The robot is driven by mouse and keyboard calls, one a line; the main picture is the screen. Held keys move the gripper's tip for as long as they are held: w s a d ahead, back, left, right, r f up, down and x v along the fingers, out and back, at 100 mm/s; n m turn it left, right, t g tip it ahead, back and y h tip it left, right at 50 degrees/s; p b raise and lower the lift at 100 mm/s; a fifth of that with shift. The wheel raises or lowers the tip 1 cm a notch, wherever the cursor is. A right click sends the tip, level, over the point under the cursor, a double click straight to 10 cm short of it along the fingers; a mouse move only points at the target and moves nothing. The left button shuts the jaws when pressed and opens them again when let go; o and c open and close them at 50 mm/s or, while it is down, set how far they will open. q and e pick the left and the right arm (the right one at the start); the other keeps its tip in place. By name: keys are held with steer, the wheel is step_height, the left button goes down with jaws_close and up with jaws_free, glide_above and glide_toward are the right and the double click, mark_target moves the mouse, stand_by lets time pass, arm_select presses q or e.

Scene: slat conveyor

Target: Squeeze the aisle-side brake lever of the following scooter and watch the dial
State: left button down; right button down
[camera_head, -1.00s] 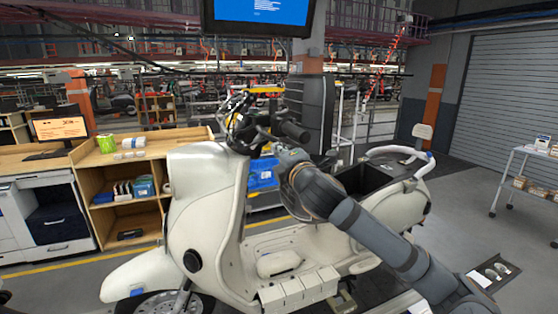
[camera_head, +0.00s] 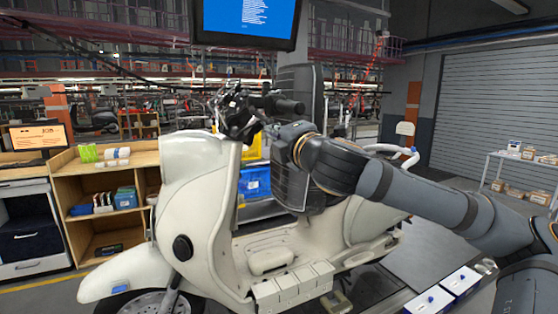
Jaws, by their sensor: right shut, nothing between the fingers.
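The cream scooter (camera_head: 195,200) stands side-on in front of me, its front wheel to the left. Its dark handlebar (camera_head: 240,118) carries a black grip (camera_head: 287,106) that points right. My right arm comes in from the right, and my right gripper (camera_head: 266,131) is at the handlebar, just below the grip. It is shut with nothing held. The brake lever cannot be told apart from the dark parts around the gripper, nor can I tell whether they touch. No readable dial shows on the handlebar. My left gripper is out of view.
A blue monitor (camera_head: 249,18) hangs above. A wooden shelf (camera_head: 72,220) with boxes and a job screen (camera_head: 38,137) stand at the left. A white cart (camera_head: 520,163) stands at the right. A blue bin (camera_head: 254,181) is behind the scooter. The grey floor at the right is partly open.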

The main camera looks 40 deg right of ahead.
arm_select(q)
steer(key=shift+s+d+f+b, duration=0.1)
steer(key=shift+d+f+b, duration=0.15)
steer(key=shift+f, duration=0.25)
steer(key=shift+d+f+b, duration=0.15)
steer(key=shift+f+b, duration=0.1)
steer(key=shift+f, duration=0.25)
